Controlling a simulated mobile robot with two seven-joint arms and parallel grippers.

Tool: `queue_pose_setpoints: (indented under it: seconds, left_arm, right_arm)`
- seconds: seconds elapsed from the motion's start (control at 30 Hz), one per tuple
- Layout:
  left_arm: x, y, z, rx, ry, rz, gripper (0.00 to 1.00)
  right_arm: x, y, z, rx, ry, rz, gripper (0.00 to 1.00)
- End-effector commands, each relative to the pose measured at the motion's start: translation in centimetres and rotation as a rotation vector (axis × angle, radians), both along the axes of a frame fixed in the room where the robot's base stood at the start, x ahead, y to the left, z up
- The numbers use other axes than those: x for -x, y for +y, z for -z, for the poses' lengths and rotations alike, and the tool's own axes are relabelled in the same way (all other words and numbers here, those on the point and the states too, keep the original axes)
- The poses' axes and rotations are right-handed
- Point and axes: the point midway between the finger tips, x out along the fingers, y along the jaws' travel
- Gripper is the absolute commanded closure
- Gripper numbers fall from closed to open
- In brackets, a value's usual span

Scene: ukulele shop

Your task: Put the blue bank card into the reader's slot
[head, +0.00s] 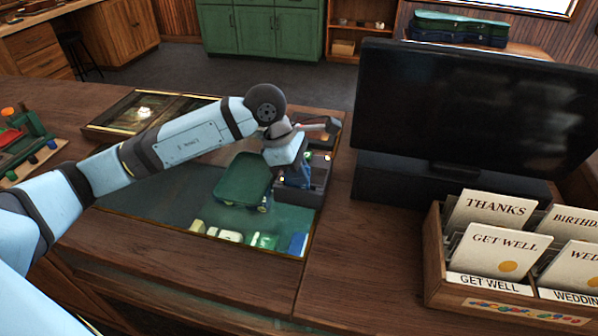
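My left arm reaches in from the left over the glass-topped counter. Its gripper (290,171) points down at a dark box-like holder (316,191) near the right edge of the glass. Something blue shows at the gripper's lower end; I cannot tell whether it is the blue bank card or another item. The fingers are too small and too hidden to show whether they are open or shut. I cannot clearly make out the reader or its slot. My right gripper is not in view.
A green tray (240,180) lies left of the holder. Several small coloured items line the front of the glass. A large black monitor (470,105) stands to the right, behind a wooden card rack (436,262). The wooden counter (350,265) is bare in front.

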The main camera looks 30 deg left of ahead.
Motion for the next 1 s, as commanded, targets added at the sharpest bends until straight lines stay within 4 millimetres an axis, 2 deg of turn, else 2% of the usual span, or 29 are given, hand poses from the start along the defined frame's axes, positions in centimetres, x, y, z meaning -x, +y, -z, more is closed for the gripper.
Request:
queue_pose_setpoints:
  seconds: [0.1, 0.23, 0.27, 0.53, 0.67, 0.77, 1.0]
  left_arm:
    - [0.0, 0.0, 0.0, 0.000, 0.000, 0.000, 1.00]
    - [0.0, 0.0, 0.0, 0.000, 0.000, 0.000, 0.69]
    - [0.0, 0.0, 0.0, 0.000, 0.000, 0.000, 0.67]
    - [0.0, 0.0, -0.1, 0.000, 0.000, 0.000, 0.67]
    - [0.1, 0.4, -1.1, -0.001, -0.002, 0.000, 0.67]
    - [0.2, 1.1, -2.7, -0.001, -0.004, -0.001, 0.67]
    - [0.7, 3.1, -7.8, 0.000, -0.005, -0.002, 0.67]
  right_arm:
    - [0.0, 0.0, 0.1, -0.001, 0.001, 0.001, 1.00]
    - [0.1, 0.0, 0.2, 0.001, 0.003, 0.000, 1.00]
    - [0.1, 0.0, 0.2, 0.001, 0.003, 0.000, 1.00]
    - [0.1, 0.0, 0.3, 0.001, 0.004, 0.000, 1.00]
    - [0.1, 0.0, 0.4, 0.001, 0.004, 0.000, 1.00]
    - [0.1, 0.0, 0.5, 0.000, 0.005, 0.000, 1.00]
    - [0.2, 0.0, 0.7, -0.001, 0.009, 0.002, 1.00]
